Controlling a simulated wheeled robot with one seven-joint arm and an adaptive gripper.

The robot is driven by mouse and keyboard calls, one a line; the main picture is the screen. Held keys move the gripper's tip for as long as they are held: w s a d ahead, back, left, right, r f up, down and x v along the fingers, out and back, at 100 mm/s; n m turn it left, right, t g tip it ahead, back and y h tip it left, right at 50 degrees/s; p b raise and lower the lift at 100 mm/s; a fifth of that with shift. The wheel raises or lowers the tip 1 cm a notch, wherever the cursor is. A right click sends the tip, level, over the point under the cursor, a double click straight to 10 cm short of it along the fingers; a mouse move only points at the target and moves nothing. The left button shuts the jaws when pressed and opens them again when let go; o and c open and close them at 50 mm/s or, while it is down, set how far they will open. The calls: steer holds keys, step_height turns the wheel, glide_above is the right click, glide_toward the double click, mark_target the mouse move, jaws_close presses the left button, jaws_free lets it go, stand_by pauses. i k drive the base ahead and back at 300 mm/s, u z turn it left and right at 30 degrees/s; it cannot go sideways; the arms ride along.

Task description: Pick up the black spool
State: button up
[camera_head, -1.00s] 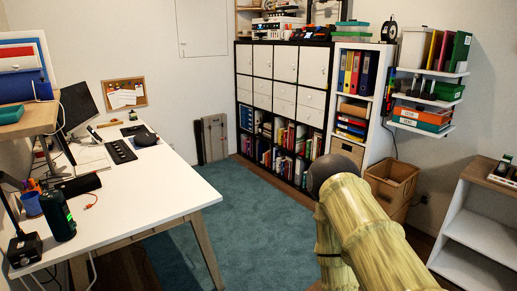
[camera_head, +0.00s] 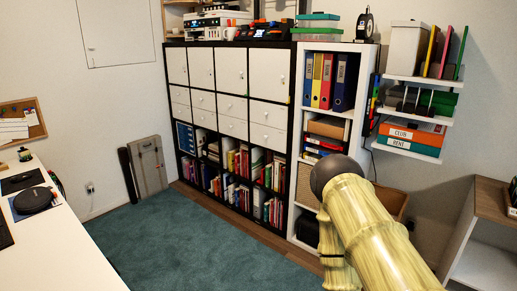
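A black spool-like round thing (camera_head: 365,26) stands upright on top of the white shelf unit (camera_head: 349,47), near its right end. It has a pale centre and is small in the view. My own arm, pale green with a dark rounded end, rises from the bottom right and covers the lower part of the white unit. My gripper is not in view, so its state does not show.
A black-framed cabinet with white doors (camera_head: 201,67) stands left of the white unit. Wall shelves hold folders and boxes (camera_head: 410,139) on the right. A white desk (camera_head: 60,245) borders the blue rug (camera_head: 190,240), which is clear. A cardboard box (camera_head: 392,201) is partly hidden by my arm.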

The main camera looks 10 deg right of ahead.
mark_target(364, 26)
steer(key=z, duration=0.25)
steer(key=i, duration=1.9)
steer(key=z, duration=0.25)
